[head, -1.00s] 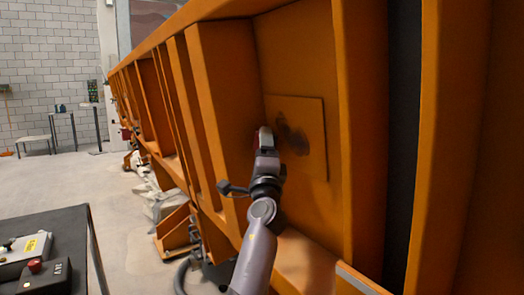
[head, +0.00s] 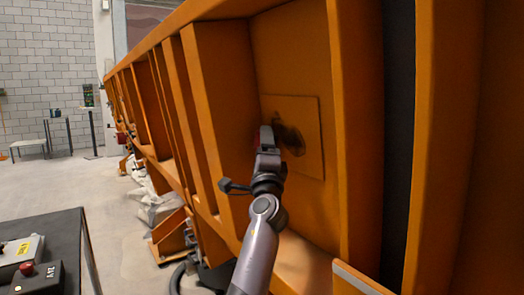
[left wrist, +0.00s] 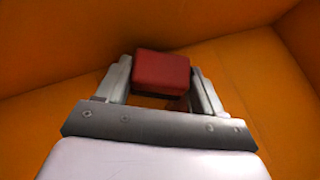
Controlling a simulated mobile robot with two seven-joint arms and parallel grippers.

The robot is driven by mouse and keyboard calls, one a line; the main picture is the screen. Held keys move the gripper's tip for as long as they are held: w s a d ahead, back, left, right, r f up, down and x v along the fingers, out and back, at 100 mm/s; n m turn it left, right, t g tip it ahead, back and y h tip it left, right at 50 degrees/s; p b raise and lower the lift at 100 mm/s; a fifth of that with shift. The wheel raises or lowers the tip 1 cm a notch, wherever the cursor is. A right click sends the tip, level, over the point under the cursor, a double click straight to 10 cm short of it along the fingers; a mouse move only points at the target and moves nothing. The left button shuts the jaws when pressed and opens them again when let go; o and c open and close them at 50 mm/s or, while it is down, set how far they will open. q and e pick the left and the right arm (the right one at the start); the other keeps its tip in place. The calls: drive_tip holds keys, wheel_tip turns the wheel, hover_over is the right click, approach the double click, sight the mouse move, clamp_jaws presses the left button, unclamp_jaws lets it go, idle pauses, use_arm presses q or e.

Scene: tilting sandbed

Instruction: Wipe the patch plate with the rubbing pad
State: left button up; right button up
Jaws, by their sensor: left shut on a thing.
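The patch plate (head: 308,160) is a flat square orange panel on the recessed wall of the sandbed frame. A dark smudge (head: 291,139) marks its left half. My left gripper (head: 267,142) is at the plate's left edge, beside the smudge. It is shut on the rubbing pad, a red block that shows between the fingers in the left wrist view (left wrist: 162,70). In the head view only a sliver of red shows, mostly hidden by the gripper. I cannot tell whether the pad touches the plate. My right gripper is not in view.
Upright orange ribs stand left (head: 210,130) and right (head: 358,130) of the plate, enclosing the recess. A lower orange ledge (head: 300,255) lies below. A dark table (head: 68,240) with a control box (head: 38,278) stands at lower left. Open floor (head: 115,215) lies between.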

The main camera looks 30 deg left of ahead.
use_arm(q)
drive_tip(key=shift+w+d+r, duration=0.1)
drive_tip(key=shift+w+d, duration=0.05)
drive_tip(key=shift+w, duration=0.1)
